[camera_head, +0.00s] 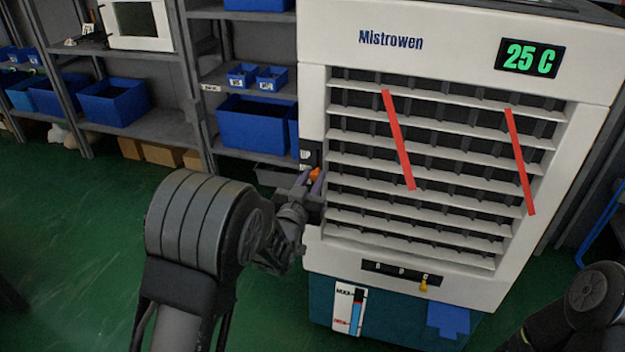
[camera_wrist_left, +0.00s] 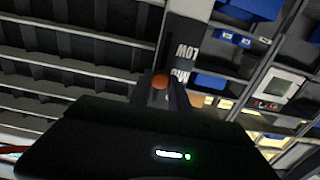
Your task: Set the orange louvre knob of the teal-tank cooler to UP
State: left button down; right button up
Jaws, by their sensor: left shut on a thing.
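The cooler (camera_head: 447,63) has a white body, a front louvre grille with several slats and a teal tank (camera_head: 400,326) at its base. The orange louvre knob (camera_head: 315,174) is on a dark strip at the left edge of the grille. My left gripper (camera_head: 313,181) has its fingertips at the knob and is shut on it. The wrist view shows the orange knob (camera_wrist_left: 160,82) between the fingers, beside a label reading LOW; another label is partly covered. The gripper hides part of the strip. My right arm shows at the lower right, but its gripper is out of view.
Two red ribbons (camera_head: 398,140) hang across the grille. A yellow knob (camera_head: 423,285) sits on a lower panel marked with letters. The display (camera_head: 530,58) reads 25 C. Shelves with blue bins (camera_head: 112,101) stand behind at left; green floor is open at lower left.

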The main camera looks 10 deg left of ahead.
pick_arm(q)
notch_tip(320, 180, up, 4)
jog(key=shift+f+p, duration=0.2)
jog(key=shift+p, duration=0.45)
jog(key=shift+r, duration=0.35)
jog(key=c, duration=1.3)
grip_release()
jog(key=shift+o, duration=0.3)
jog(key=shift+s, duration=0.1)
